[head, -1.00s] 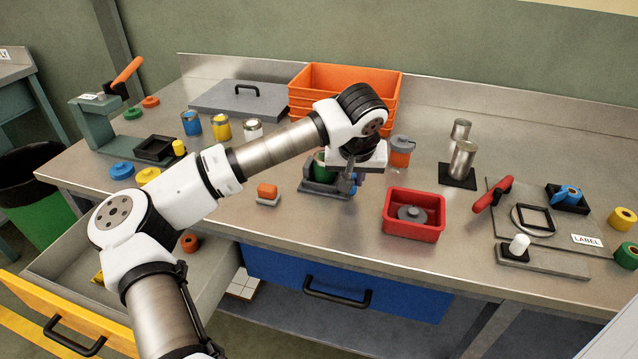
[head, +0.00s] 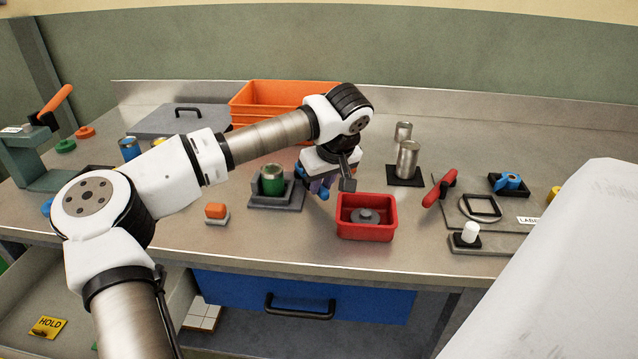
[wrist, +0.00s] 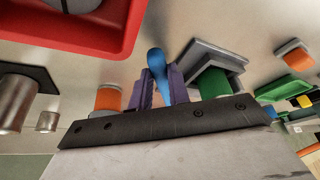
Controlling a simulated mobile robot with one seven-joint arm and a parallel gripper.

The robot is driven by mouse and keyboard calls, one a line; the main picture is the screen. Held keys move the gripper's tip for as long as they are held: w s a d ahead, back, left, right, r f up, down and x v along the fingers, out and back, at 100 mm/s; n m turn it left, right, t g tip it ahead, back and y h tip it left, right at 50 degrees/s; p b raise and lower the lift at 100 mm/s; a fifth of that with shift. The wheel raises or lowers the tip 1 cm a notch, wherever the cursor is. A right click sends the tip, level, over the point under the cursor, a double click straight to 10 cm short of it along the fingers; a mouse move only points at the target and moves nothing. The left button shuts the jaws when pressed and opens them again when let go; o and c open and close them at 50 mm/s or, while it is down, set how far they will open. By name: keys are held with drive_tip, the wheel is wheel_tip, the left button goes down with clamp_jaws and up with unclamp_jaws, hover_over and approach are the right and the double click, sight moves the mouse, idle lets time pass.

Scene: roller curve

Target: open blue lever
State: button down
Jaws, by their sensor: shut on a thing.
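The blue lever (head: 325,194) shows low between the jaws of my gripper (head: 319,184) in the head view. In the wrist view, the blue lever (wrist: 156,62) sits between the two purple fingers of my gripper (wrist: 159,86), which are shut on it. My gripper hides the lever's inner end and its joint. A grey fixture (head: 258,204) holding a green can (head: 272,180) stands just left of my gripper. The can also shows in the wrist view (wrist: 215,82).
A red bin (head: 366,231) with a grey round part stands close to the right of my gripper. An orange-topped block (head: 216,212) lies left of the fixture. Metal cylinders (head: 407,160) stand behind right. A red-handled clamp (head: 437,190) is farther right. Orange crates (head: 262,103) stand behind.

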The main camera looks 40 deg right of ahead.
drive_tip(key=c, duration=1.6)
unclamp_jaws()
drive_tip(key=shift+d, duration=0.15)
drive_tip(key=b+v, duration=0.1)
drive_tip(key=v, duration=1.3)
